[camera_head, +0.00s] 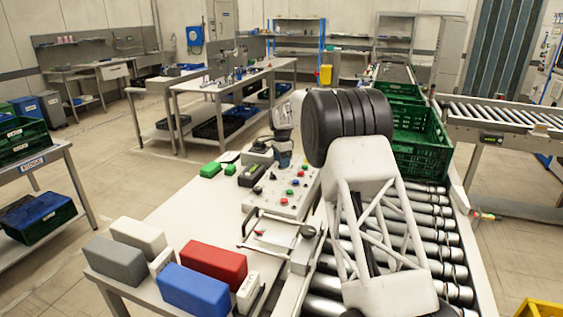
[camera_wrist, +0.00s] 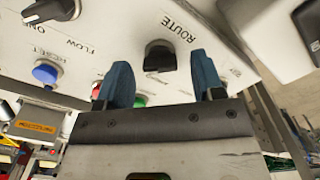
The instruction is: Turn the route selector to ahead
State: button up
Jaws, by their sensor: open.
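The route selector (camera_wrist: 160,57) is a black knob on the light control panel (camera_wrist: 190,15), beside the printed word ROUTE in the wrist view. My gripper (camera_wrist: 163,75) is open, with one blue finger to the left of the knob and one to the right. The knob shows between the fingertips in the picture; I cannot tell whether either finger touches it. Its pointer direction is hard to read. In the head view, my gripper (camera_head: 284,160) is over the far part of the control panel (camera_head: 290,205), and the selector is not clearly visible there.
Another black knob (camera_wrist: 55,10), marked FLOW, and a blue button (camera_wrist: 45,73) are on the panel. Red (camera_wrist: 96,90) and green (camera_wrist: 140,99) buttons lie close to the fingers. A roller conveyor (camera_head: 440,240) with a green crate (camera_head: 432,148) runs along the right. Red (camera_head: 213,262) and blue (camera_head: 193,290) blocks stand in front.

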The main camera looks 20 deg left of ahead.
jog(key=shift+f, duration=0.2)
jog(key=c, duration=0.9)
jog(key=shift+c, duration=0.2)
